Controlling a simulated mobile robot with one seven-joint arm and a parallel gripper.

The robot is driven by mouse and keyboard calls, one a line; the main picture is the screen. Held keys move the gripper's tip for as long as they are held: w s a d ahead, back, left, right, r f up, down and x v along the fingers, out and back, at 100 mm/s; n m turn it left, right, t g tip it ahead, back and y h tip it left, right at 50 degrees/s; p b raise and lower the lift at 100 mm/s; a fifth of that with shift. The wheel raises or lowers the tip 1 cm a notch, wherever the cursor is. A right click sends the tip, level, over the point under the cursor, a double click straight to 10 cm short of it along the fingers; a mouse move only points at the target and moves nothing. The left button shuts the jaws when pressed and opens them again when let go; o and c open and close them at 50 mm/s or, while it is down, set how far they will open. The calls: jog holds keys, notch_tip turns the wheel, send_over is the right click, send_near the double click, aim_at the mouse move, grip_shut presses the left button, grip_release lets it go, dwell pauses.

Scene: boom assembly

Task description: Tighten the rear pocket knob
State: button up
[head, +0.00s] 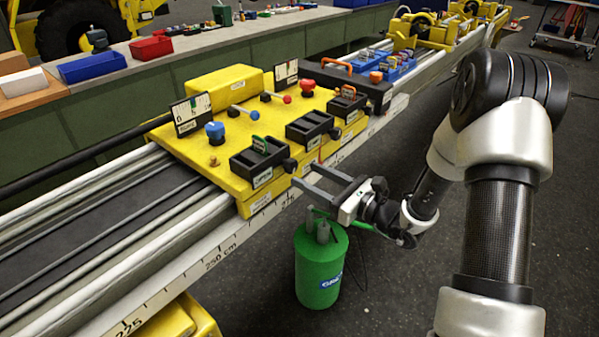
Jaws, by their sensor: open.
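A yellow carriage (225,178) on the rail carries several black pockets. The near-left pocket (245,166) holds a green-topped item (260,144); a black knob (290,165) sits at its right side. A second pocket (300,133) has a similar black knob (335,132) at its right. The pocket labels are too small to read, so I cannot tell which is called rear. My gripper (306,174) is open and points left. Its two fingertips are close to the near-left pocket's knob; I cannot tell whether they touch it. No object shows between the fingers.
A green canister (318,268) stands below my gripper. A blue knob (214,132), a red knob (307,88), levers and a gauge (190,112) rise from the carriage. A third pocket (342,108) holds an orange-handled item. The floor to the right is mostly clear.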

aim_at(294, 168)
jog(key=shift+x, duration=2.1)
jog(key=c, duration=1)
jog(key=shift+c, duration=0.2)
